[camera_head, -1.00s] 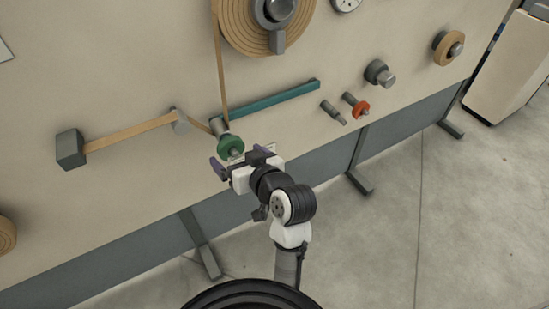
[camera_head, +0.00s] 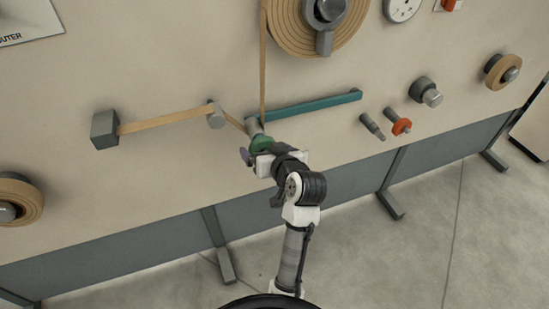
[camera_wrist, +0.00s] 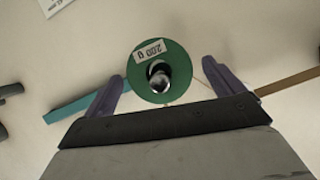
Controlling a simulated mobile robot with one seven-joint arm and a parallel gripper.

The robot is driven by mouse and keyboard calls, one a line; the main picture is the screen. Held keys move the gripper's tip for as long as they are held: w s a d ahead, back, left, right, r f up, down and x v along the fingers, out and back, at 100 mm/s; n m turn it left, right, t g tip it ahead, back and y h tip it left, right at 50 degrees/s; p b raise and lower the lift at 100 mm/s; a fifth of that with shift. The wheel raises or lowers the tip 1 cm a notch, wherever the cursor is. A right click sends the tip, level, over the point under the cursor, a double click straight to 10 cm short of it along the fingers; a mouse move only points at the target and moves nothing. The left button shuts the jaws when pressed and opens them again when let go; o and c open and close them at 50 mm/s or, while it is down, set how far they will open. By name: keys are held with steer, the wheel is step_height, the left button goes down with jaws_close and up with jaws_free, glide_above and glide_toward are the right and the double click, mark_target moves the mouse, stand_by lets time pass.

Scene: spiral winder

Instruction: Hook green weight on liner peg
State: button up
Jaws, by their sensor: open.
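The green weight (camera_head: 263,145) is a round disc sitting on a peg at the lower left end of the teal bar (camera_head: 312,106). In the wrist view the green weight (camera_wrist: 143,83) faces me, with a "200 g" label and a metal peg end (camera_wrist: 159,75) in its middle. My gripper (camera_wrist: 163,74) is open, one purple finger on each side of the disc, with small gaps visible. In the head view my gripper (camera_head: 260,154) is at the weight's lower edge and partly covers it. Which peg is the liner peg, I cannot tell.
To the right, a bare grey peg (camera_head: 372,127) and a peg with an orange disc (camera_head: 401,127) stick out of the panel. A tan web (camera_head: 165,119) runs from a grey block (camera_head: 104,130) to a roller (camera_head: 215,116). Floor stands (camera_head: 219,244) support the panel.

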mark_target(262, 147)
steer(key=shift+x, duration=1.7)
